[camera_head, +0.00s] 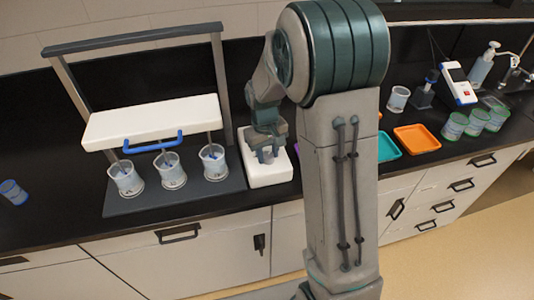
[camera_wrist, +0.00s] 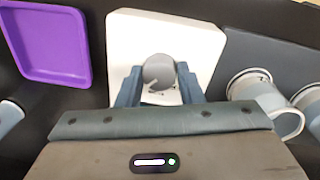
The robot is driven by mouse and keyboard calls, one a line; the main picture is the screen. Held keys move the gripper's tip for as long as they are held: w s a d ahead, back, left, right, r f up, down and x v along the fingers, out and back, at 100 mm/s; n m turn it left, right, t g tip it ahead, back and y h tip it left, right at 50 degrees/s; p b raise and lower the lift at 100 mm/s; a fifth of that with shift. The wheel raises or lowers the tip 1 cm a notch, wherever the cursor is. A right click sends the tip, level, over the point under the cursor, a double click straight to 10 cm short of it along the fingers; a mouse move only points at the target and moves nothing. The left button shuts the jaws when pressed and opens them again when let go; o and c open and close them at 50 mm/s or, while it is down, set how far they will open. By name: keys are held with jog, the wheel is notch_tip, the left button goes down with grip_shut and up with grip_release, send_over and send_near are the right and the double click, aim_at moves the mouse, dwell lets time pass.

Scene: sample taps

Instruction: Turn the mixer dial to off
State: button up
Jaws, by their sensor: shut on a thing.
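The mixer (camera_head: 268,172) is a small white box on the black counter, just right of the beaker stand. In the wrist view its white body (camera_wrist: 205,35) fills the upper middle. Its round grey dial (camera_wrist: 158,70) has a lighter pointer mark toward the lower left; some markings below the dial are partly hidden. My gripper (camera_wrist: 158,82) has its two blue-grey fingers on either side of the dial and is shut on it. In the head view my gripper (camera_head: 268,153) is over the mixer and mostly covers the dial.
A stand (camera_head: 150,125) with a white bar, a blue handle and three beakers is close on the left. A purple tray (camera_wrist: 45,40) lies beside the mixer. Teal (camera_head: 388,148) and orange (camera_head: 417,139) trays lie to the right.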

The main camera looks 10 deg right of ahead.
aim_at(270, 157)
jog(key=n+b, duration=0.1)
jog(key=n, duration=0.3)
jog(key=shift+d, duration=0.1)
jog(key=n, duration=0.5)
jog(key=shift+b, duration=0.3)
jog(key=n+p, duration=0.1)
jog(key=n, duration=0.4)
jog(key=shift+d+r+y, duration=0.1)
jog(key=shift+r+y, duration=0.05)
jog(key=shift+y, duration=0.15)
jog(key=shift+w+n+t+p, duration=0.1)
jog(key=shift+n+t+p, duration=0.2)
jog(key=shift+n+p, duration=1.25)
jog(key=shift+n+b, duration=0.5)
jog(key=shift+n, duration=0.25)
jog(key=o, duration=1)
jog(key=shift+c, duration=0.2)
notch_tip(270, 157, up, 14)
jog(key=b, duration=0.1)
jog(key=shift+s+f, duration=0.2)
jog(key=shift+s, duration=0.25)
